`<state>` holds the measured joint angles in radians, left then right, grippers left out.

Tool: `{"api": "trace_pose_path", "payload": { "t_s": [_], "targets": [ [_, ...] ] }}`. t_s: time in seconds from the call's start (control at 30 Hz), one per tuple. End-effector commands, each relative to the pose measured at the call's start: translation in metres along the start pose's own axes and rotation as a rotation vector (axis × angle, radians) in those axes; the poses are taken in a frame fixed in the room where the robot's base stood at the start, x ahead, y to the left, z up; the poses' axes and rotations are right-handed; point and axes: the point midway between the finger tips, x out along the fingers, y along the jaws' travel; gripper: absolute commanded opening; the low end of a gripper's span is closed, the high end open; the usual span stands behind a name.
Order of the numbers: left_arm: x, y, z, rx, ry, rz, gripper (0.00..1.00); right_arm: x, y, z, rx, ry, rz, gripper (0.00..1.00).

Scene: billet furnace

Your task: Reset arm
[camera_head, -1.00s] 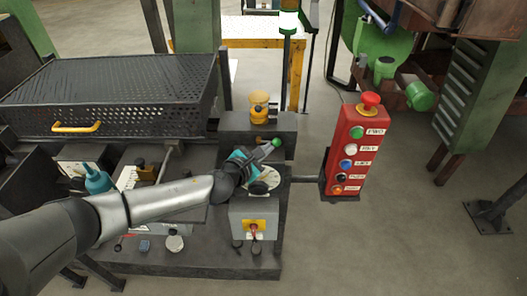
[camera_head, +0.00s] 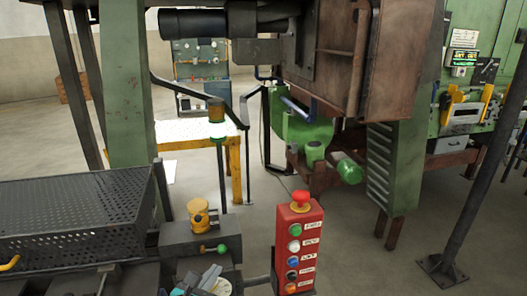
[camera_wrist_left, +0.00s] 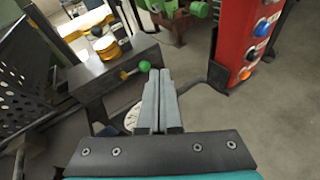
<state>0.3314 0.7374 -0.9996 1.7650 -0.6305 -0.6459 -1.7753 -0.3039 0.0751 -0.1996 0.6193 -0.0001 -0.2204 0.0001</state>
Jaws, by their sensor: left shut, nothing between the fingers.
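My left gripper (camera_head: 204,280) shows at the bottom edge of the head view, over the dark machine bench. Its arm is out of the picture there. In the left wrist view its two grey fingers (camera_wrist_left: 160,80) lie together, shut and empty. I cannot tell how far the fingertips are from the dial. My right gripper is in neither view.
A red button box (camera_head: 298,250) stands right of the bench. A black mesh cover (camera_head: 80,215) is on the left. Open floor (camera_head: 365,265) lies to the right.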

Motion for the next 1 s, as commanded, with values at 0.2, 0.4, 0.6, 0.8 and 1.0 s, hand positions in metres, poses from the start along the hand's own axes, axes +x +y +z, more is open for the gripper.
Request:
{"api": "trace_pose_path", "payload": {
  "t_s": [0.2, 0.4, 0.6, 0.8, 1.0],
  "targets": [
    [-0.037, -0.031, -0.013, -0.851, 0.097, 0.147, 0.0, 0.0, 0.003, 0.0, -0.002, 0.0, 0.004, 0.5],
    [-0.085, -0.038, -0.042, -1.602, 0.183, 0.396, 0.0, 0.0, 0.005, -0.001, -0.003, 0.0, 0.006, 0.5],
    [-0.145, -0.04, -0.077, -2.244, 0.212, 0.755, 0.0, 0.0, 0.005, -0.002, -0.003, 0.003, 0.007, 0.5],
    [-0.196, -0.042, -0.102, -2.629, 0.157, 1.094, 0.0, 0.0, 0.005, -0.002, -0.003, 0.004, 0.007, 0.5],
    [-0.241, -0.045, -0.118, 2.772, -0.053, -1.36, 0.0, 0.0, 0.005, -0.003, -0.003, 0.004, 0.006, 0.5]
  ]
}}
